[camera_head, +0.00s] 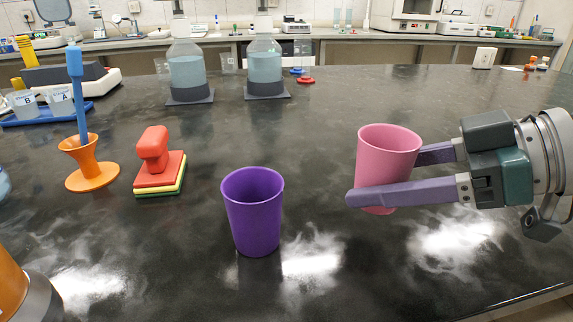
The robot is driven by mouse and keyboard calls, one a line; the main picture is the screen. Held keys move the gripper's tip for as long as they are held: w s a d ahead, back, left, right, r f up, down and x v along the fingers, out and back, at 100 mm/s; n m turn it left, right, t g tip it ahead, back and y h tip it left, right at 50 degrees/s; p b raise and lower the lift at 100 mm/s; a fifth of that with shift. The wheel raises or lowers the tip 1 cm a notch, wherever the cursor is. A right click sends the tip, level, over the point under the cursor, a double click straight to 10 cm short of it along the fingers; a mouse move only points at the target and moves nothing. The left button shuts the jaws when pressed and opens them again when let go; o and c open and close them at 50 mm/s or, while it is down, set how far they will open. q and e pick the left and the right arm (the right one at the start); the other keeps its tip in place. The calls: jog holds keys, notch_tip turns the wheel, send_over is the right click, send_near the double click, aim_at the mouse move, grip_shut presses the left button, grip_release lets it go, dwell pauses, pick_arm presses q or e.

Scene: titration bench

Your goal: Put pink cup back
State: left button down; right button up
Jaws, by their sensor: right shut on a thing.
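The pink cup (389,150) is upright on the right side of the bench, between the purple fingers of my right gripper (385,175). My right gripper comes in from the right and is shut on the cup's sides. The near finger crosses in front of the cup's lower part. I cannot tell whether the cup's base touches the bench. My left gripper is not clearly in view.
A purple cup (253,212) stands upright left of the pink cup. Further left are a red stamp-like block (155,160) and an orange stand (92,172) with a blue stick. Two bottles (187,72) (265,65) stand behind on dark bases. The bench (330,110) between is clear.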

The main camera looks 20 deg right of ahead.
aim_at(370, 227)
jog(key=shift+f+b, duration=0.4)
jog(key=shift+f, duration=1.45)
jog(key=shift+f, duration=0.1)
jog(key=shift+f+b, duration=0.1)
jog(key=shift+b, duration=0.2)
jog(key=o, duration=1.4)
jog(key=shift+c, duration=0.2)
jog(key=shift+r+p, duration=0.35)
jog(key=shift+p, duration=0.05)
jog(key=v, duration=1.2)
jog(key=shift+f, duration=0.1)
